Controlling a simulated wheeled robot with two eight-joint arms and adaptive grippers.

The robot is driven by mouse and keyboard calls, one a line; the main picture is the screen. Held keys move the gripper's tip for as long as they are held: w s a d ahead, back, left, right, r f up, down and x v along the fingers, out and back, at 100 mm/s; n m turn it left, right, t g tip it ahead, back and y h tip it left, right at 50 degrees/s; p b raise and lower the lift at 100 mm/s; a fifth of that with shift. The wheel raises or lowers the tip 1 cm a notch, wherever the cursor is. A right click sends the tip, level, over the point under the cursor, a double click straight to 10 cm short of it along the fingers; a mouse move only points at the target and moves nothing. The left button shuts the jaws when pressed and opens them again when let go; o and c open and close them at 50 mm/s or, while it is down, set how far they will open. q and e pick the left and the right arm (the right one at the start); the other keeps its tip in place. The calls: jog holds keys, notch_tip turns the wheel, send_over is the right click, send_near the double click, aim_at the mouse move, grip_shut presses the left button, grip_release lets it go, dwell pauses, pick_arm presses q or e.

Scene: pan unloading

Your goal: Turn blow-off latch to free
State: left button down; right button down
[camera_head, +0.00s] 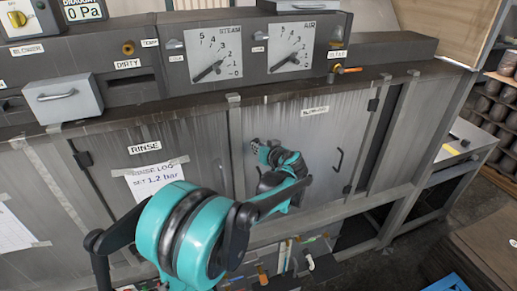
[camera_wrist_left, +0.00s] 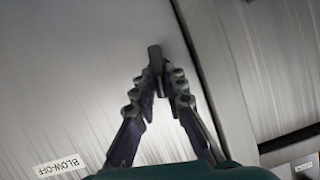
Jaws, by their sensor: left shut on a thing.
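The blow-off latch (camera_wrist_left: 155,55) is a small dark bar at the edge of the grey blow-off door (camera_head: 325,155). In the left wrist view its end sticks out past my fingertips, near the door seam. My left gripper (camera_wrist_left: 159,82) is shut on the latch, with its two fingers converging around it. In the head view my left gripper (camera_head: 256,147) is at the left edge of the blow-off door, and my arm hides part of it. The latch is too small to make out there. My right gripper is not in view.
The rinse door (camera_head: 140,160) is to the left. Steam (camera_head: 213,55) and air (camera_head: 291,48) gauges and an orange-handled valve (camera_head: 346,70) are above.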

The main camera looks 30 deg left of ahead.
pick_arm(q)
jog(key=shift+w+d+f+m+g+y+b, duration=0.15)
jog(key=shift+m+g+y+b, duration=0.25)
jog(key=shift+m+y+b, duration=1)
jog(key=shift+w+d+f+m+g+y+b, duration=0.1)
jog(key=shift+f+m+g+y+b, duration=0.4)
jog(key=shift+m+b, duration=1.6)
jog(key=shift+w+d+r+m+g+y+b, duration=0.25)
jog(key=shift+m+y+b, duration=0.85)
jog(key=shift+m, duration=1.4)
jog(key=shift+s+a+f, duration=0.1)
jog(key=shift+a+f, duration=0.05)
jog(key=shift+a, duration=0.05)
jog(key=c, duration=1.7)
grip_release()
jog(key=shift+o, duration=0.7)
jog(key=shift+a+f, duration=0.1)
jog(key=v, duration=1.2)
